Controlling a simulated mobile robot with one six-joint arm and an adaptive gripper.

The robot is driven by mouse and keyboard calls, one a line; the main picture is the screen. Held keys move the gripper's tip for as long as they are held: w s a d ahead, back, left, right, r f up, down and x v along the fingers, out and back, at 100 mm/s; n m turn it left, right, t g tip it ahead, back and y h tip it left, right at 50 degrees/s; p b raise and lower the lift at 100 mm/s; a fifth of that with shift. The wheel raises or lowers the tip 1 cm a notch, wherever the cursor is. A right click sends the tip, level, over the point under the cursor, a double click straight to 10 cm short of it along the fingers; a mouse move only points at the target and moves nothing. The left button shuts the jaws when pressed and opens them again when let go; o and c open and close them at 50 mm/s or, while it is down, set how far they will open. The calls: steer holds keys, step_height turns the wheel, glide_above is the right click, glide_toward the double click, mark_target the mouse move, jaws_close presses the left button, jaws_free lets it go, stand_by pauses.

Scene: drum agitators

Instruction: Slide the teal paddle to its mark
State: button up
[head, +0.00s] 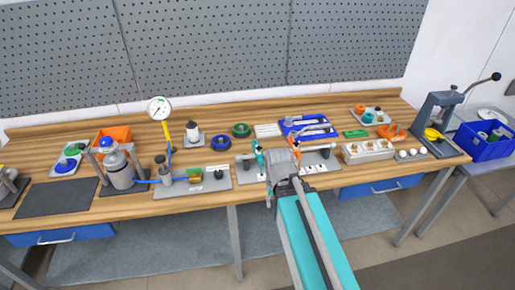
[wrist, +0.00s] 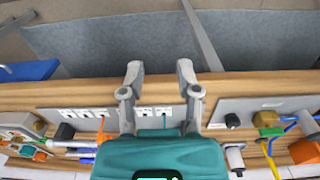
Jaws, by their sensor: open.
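The teal paddle (head: 259,155) stands upright at the left part of a grey base plate (head: 327,168) in the head view, just left of my gripper. An orange paddle (head: 295,146) stands to its right and also shows in the wrist view (wrist: 101,131). White mark labels (wrist: 155,111) lie along the plate's front edge in the wrist view. My gripper (wrist: 159,72) is open, with nothing between its fingers, over the bench's front edge.
A grey plate with a valve fixture (head: 190,180) is left of the paddle plate. A white block with knobs (head: 368,151) is on the right. A blue tray (head: 304,126) and green rings (head: 241,130) lie behind. Free room lies in front of the bench.

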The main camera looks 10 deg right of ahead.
steer(key=shift+o, duration=1.2)
step_height(320, 180, up, 10)
steer(key=p, duration=1)
glide_above(261, 158)
steer(key=shift+s+a+f, duration=0.1)
steer(key=shift+f, duration=0.15)
steer(key=shift+f+b, duration=0.2)
steer(key=shift+b, duration=0.25)
step_height(261, 158, down, 13)
steer(key=b, duration=1.3)
steer(key=shift+f, duration=0.2)
jaws_close()
